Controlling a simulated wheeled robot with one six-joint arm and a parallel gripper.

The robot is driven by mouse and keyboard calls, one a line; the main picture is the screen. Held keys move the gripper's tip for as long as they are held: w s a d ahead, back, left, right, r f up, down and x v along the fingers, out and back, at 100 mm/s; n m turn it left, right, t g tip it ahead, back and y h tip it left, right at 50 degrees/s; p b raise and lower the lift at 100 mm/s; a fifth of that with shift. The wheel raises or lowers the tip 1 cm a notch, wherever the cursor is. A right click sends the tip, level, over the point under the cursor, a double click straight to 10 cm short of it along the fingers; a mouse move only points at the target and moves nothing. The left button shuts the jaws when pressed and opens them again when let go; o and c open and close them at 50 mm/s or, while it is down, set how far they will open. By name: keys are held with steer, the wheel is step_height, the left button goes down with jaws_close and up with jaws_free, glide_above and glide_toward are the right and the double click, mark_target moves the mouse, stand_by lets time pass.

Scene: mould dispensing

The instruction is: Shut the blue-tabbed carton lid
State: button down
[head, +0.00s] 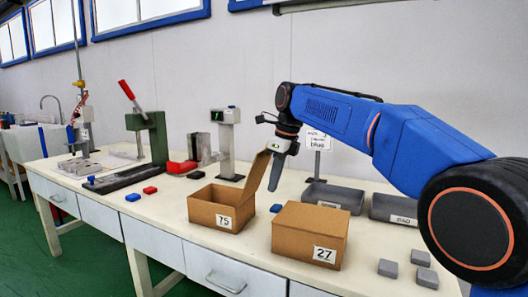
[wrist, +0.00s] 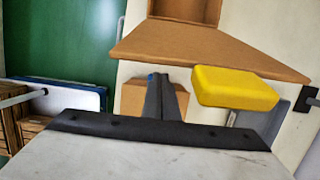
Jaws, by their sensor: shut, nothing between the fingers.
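The carton marked 75 (head: 222,212) is open, and its brown lid (head: 254,178) stands up at its right side. In the wrist view this lid (wrist: 208,48) spreads across the top, with a yellow tab (wrist: 236,86) at its edge. My gripper (head: 273,188) is shut and empty, just right of the raised lid, above the gap between cartons. Contact with the lid cannot be told.
Grey trays (head: 334,197) lie behind and right of the cartons. Several grey blocks (head: 388,268) sit at the front right. A blue block (head: 133,197) and a red block (head: 150,190) lie left of the open carton. A green lever press (head: 150,135) stands further left.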

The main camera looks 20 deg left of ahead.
steer(key=shift+a+r+v, duration=0.25)
steer(key=shift+a+v, duration=0.85)
steer(key=shift+v, duration=3.75)
steer(key=w+d+r+n, duration=0.1)
steer(key=d+r+n, duration=0.1)
steer(key=d, duration=0.8)
steer(key=s+d+f+n+t, duration=0.1)
steer(key=s+d+f+n, duration=0.2)
steer(key=d, duration=1.1)
steer(key=s+d+f+n+t, duration=0.2)
steer(key=s+d+n, duration=0.1)
steer(key=d, duration=1)
steer(key=s+d+f+n+h, duration=0.1)
steer(key=s+d+f+n, duration=0.4)
steer(key=s+d+f, duration=0.8)
steer(key=s+d+f+n+t, duration=0.1)
steer(key=s+d+f+n, duration=0.1)
steer(key=s+d+f, duration=0.2)
steer(key=s+d+f+n+h, duration=0.1)
steer(key=s+d+f+n, duration=0.1)
steer(key=s+d+f, duration=0.3)
steer(key=s+f, duration=0.3)
steer(key=f, duration=0.2)
steer(key=shift+s+d+n+t+h, duration=0.15)
steer(key=shift+s+n+t+h, duration=0.15)
steer(key=shift+n+t, duration=0.1)
